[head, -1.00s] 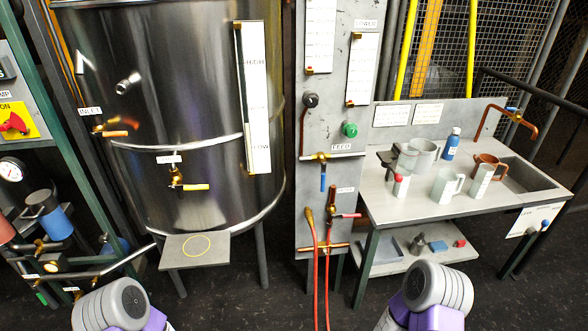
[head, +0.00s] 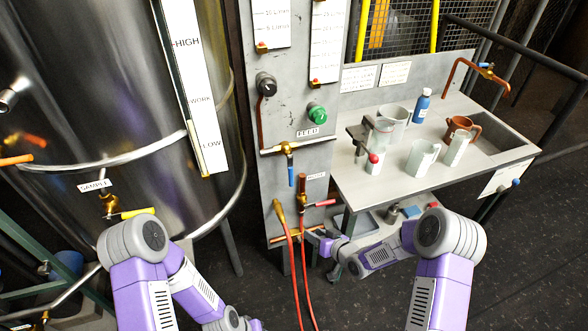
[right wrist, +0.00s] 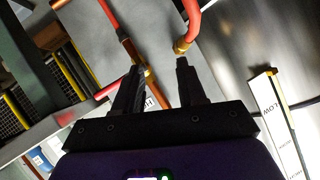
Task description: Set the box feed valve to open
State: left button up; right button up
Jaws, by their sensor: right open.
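The valve under the FEED label (head: 308,132) sits on a horizontal copper pipe on the grey panel. Its blue handle (head: 291,174) hangs straight down, across the pipe. My right gripper (head: 318,238) is low in front of the panel, below and to the right of the blue handle and apart from it. In the right wrist view its two fingers (right wrist: 158,68) are spread with nothing between them, near a brass hose fitting (right wrist: 181,46) and copper piping. The blue handle cannot be made out there. My left arm shows at the lower left, but its gripper is out of view.
A red-handled valve (head: 322,203) and red hoses (head: 296,262) are just below the feed valve. A green knob (head: 317,112) is above it. The steel tank (head: 110,80) stands left. A bench (head: 350,185) with jugs and a blue bottle (head: 422,105) stands right.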

jog(key=w+a+r+n+t+y, duration=0.15)
jog(key=w+r+n+y, duration=0.35)
jog(key=r, duration=0.6)
jog(key=n+y+p, duration=0.1)
jog(key=n, duration=0.1)
send_near(291, 175)
jog(key=w+a, duration=0.2)
jog(key=w, duration=0.1)
jog(key=shift+g, duration=0.35)
jog(key=shift+f+b+x, duration=0.2)
jog(key=shift+b+x, duration=0.35)
jog(key=shift+x, duration=3)
jog(key=shift+s, duration=0.15)
grip_shut()
